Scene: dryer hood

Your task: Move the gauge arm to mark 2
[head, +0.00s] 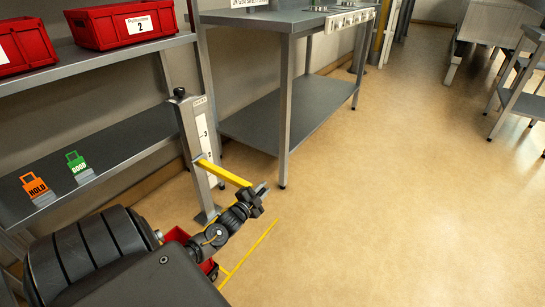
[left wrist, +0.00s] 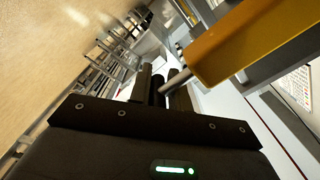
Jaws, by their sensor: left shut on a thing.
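The gauge is a grey upright post (head: 194,150) with a white scale strip (head: 203,137) on its side; the marks are too small to read. My left gripper (head: 262,190) is at the arm's outer end. In the left wrist view the yellow arm (left wrist: 245,42) fills the upper right, and a thin metal pin (left wrist: 176,80) from it reaches between the dark fingers of my left gripper (left wrist: 163,90). The gripper is shut on this end of the gauge arm. My right gripper is out of view.
A metal shelf (head: 120,130) at left holds red bins (head: 125,22), an orange HOLD tag (head: 35,185) and a green GOOD tag (head: 77,163). A steel table (head: 285,20) stands behind the post. A red object (head: 205,265) and yellow floor lines (head: 250,249) lie low.

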